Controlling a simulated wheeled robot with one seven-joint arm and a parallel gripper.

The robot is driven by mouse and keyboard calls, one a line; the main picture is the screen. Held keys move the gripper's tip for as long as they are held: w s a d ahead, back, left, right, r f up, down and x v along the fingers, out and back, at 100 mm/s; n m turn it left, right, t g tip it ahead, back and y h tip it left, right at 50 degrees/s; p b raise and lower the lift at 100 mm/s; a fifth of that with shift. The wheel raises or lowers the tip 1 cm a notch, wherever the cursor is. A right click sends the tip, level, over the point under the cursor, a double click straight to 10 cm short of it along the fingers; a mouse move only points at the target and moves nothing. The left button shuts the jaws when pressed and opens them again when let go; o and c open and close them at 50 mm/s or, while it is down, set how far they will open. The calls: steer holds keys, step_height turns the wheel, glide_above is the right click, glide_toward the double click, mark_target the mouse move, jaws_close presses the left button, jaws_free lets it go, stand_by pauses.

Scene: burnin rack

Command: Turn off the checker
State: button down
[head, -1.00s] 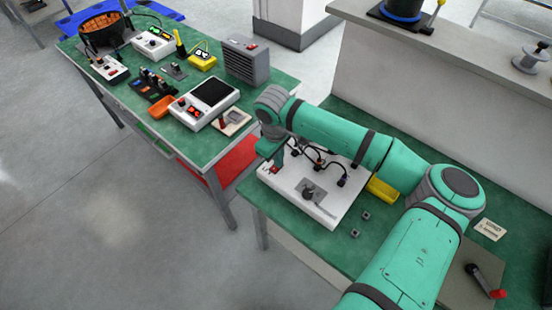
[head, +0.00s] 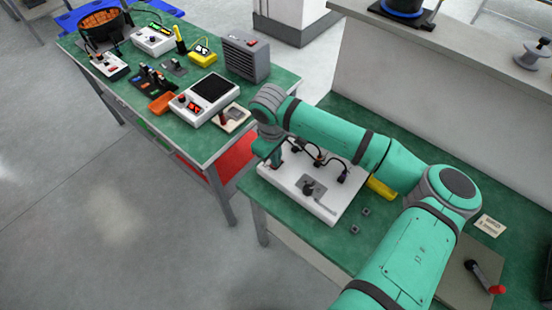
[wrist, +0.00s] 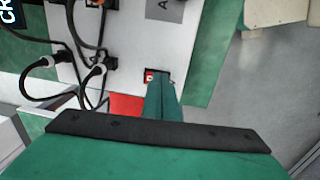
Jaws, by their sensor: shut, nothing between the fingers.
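A white box with black leads, which looks like the checker (head: 318,204), lies on the near green table. It has a dark knob plate (head: 309,188) on top. The wrist view shows its white top (wrist: 200,45) and a small red switch in a dark frame (wrist: 149,75). My gripper (wrist: 160,88) is shut and empty, with its tips right at this switch and covering part of it. I cannot tell whether they touch it or which way it is set. In the head view my gripper (head: 274,158) is over the box's back left corner, and the switch is hidden.
Black leads with plugs (wrist: 92,75) stand close to the left of my gripper in the wrist view. A yellow block (head: 380,188) is beside the box. Another table at left holds a white device with a dark screen (head: 212,88) and several other devices.

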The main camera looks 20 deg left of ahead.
step_height(320, 180, up, 14)
steer(key=s, duration=0.1)
steer(key=shift+s+a+f, duration=0.15)
steer(key=shift+s+a, duration=0.15)
steer(key=shift+s, duration=0.05)
